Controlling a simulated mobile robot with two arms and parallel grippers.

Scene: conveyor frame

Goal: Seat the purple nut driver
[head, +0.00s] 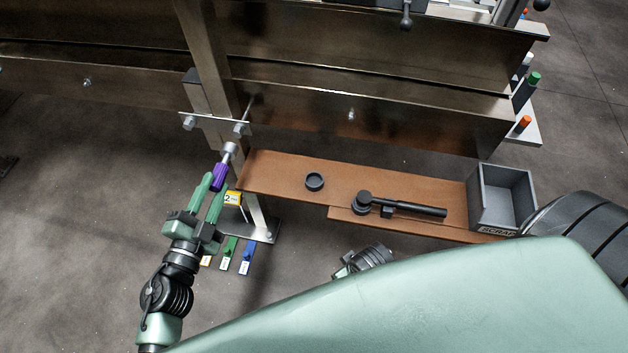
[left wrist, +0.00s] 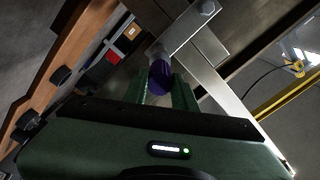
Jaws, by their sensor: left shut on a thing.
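The purple nut driver (head: 220,176) is held in my left gripper (head: 214,184), whose two green fingers are shut on its purple handle. Its grey socket end points up toward the steel bracket plate (head: 213,118) and its right-hand bolt (head: 240,129). A small gap seems to show between socket and bolt, but I cannot tell for sure. In the left wrist view the purple handle (left wrist: 160,77) sits between the fingers, with a bolt head (left wrist: 207,7) on the plate beyond. What seems to be my right wrist shows partly behind my green arm link; its fingers are hidden.
Green (head: 229,250) and blue (head: 247,256) tagged items are below. A grey scrap bin (head: 503,194) stands right.

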